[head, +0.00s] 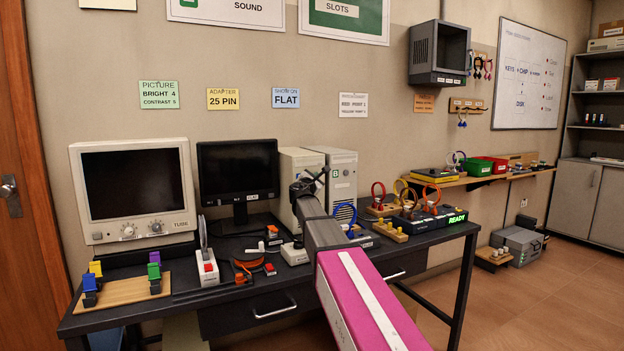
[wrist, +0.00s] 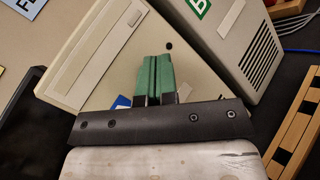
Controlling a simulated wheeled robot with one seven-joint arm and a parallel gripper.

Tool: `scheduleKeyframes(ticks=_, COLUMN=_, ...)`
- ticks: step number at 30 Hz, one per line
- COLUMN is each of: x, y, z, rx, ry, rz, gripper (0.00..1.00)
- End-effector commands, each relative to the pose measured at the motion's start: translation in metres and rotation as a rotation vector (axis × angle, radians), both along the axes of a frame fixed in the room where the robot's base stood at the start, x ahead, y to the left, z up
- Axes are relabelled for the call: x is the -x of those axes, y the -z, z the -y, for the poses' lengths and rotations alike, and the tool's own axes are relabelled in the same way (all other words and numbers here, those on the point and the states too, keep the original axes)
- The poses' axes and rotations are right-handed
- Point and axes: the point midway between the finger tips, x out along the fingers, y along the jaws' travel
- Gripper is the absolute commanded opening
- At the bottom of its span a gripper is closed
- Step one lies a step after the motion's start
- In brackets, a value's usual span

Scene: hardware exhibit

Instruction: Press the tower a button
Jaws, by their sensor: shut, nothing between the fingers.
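Two beige computer towers stand side by side on the desk. The left tower (head: 297,161) is partly hidden by my arm in the head view; it fills the middle left of the wrist view (wrist: 95,50), tilted. A small dark round button (wrist: 169,46) shows on its front, just beyond my fingertips. A blue label (wrist: 122,102) on it is partly covered by my gripper. The right tower (head: 343,165) carries a green B label (wrist: 200,5). My gripper (wrist: 155,58) is shut and empty, its green fingertips in front of the left tower. Contact cannot be told.
A CRT monitor (head: 135,190) and a dark flat monitor (head: 238,175) stand left of the towers. Wooden racks with coloured cable loops (head: 380,205) stand to the right.

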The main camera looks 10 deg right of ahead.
Motion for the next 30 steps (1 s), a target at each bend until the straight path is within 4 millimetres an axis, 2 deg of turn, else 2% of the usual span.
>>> scheduleKeyframes(ticks=9, x=-0.0087, y=-0.0002, z=-0.0026, rx=0.000, ry=0.000, rz=0.000, gripper=0.00)
scheduleKeyframes(ticks=30, x=-0.0114, y=-0.0002, z=-0.0036, rx=0.000, ry=0.000, rz=0.000, gripper=0.00)
